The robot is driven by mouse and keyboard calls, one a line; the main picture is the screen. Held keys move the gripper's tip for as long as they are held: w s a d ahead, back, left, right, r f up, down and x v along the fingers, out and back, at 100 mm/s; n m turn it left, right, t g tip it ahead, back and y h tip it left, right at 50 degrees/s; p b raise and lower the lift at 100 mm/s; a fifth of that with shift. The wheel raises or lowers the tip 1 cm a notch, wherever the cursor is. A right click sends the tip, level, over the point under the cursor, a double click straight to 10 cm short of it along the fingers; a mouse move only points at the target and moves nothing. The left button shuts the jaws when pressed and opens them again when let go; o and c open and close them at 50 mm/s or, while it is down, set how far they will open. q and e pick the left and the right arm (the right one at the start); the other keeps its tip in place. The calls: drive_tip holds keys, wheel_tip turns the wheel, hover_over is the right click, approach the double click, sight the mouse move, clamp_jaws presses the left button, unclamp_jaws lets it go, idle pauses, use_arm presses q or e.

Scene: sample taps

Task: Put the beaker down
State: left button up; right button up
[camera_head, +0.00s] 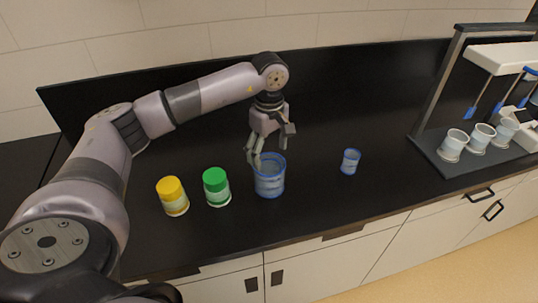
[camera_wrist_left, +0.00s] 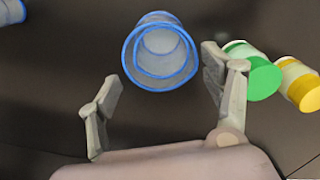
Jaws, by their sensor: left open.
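A clear beaker with blue edges (camera_head: 269,180) stands upright on the black counter. It also shows in the left wrist view (camera_wrist_left: 160,52), its round mouth facing the camera. My left gripper (camera_head: 262,152) is open just above and behind the beaker's rim. In the left wrist view my left gripper's fingers (camera_wrist_left: 165,95) are spread apart, and the beaker lies beyond and between them with gaps at both sides. A smaller blue-edged beaker (camera_head: 350,162) stands on the counter to the right. My right gripper is not in view.
A green-lidded jar (camera_head: 216,187) and a yellow-lidded jar (camera_head: 173,196) stand left of the beaker. A rack (camera_head: 435,152) with several white cups stands at the far right. The counter between the small beaker and rack is clear. The counter's front edge (camera_head: 330,232) is near.

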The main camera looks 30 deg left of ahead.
use_arm(q)
wheel_tip(320, 180, up, 11)
drive_tip(key=b, duration=0.2)
drive_tip(key=shift+f, duration=0.2)
drive_tip(key=shift+f, duration=0.1)
